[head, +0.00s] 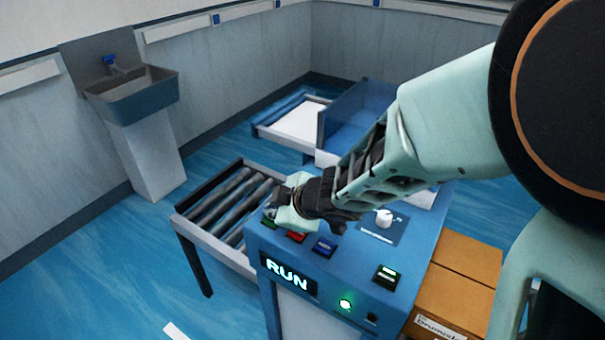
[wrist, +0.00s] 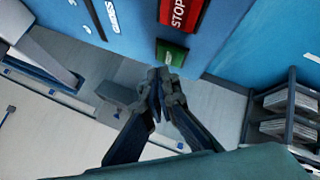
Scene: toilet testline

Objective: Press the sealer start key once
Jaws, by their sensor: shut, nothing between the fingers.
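The sealer (head: 345,262) is a blue cabinet with a sloped key panel, a lit "RUN" display (head: 288,274) and a lit green lamp (head: 345,304). In the wrist view a green key (wrist: 172,53), with small lettering I cannot read, lies beside a red STOP key (wrist: 181,13). The red key also shows in the head view (head: 296,237); the green one is largely hidden there by my gripper (head: 283,207). My gripper is shut and empty, and in the wrist view its fingertips (wrist: 160,72) are close to the green key's near edge. I cannot tell whether they touch it.
A blue key (head: 324,246) and a white knob (head: 384,218) sit on the panel near my gripper. A roller conveyor (head: 222,205) adjoins the cabinet's left side. Cardboard boxes (head: 468,258) stand at its right. A sink (head: 132,95) is by the wall.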

